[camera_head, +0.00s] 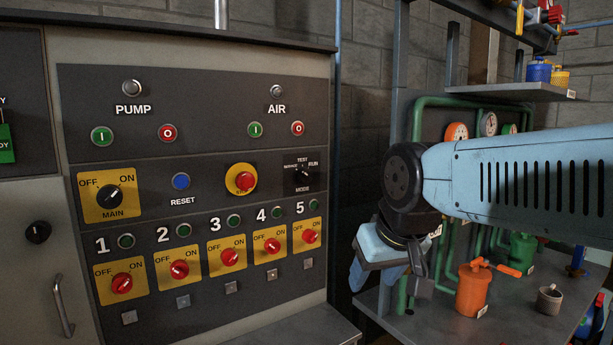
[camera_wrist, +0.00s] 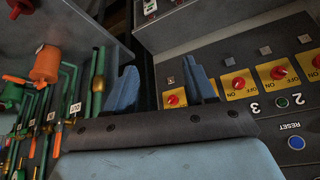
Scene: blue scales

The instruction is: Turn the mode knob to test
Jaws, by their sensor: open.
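The mode knob (camera_head: 303,173) is a small black knob at the upper right of the dark control panel (camera_head: 230,95). TEST is printed above it, RUN to its upper right, a small word to its upper left and MODE below. Its pointer is too small to read surely. My gripper (camera_head: 378,277) hangs to the right of the panel, lower than the knob and apart from it. In the wrist view its two blue fingers (camera_wrist: 163,88) are spread, with nothing between them. The mode knob does not show in that view.
A yellow-collared red button (camera_head: 245,181) and blue reset button (camera_head: 181,181) sit left of the knob. Several red switches (camera_head: 230,257) line the lower panel. A bench at right holds an orange can (camera_head: 473,291) and a cup (camera_head: 549,299), with green pipes (camera_head: 417,130) behind.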

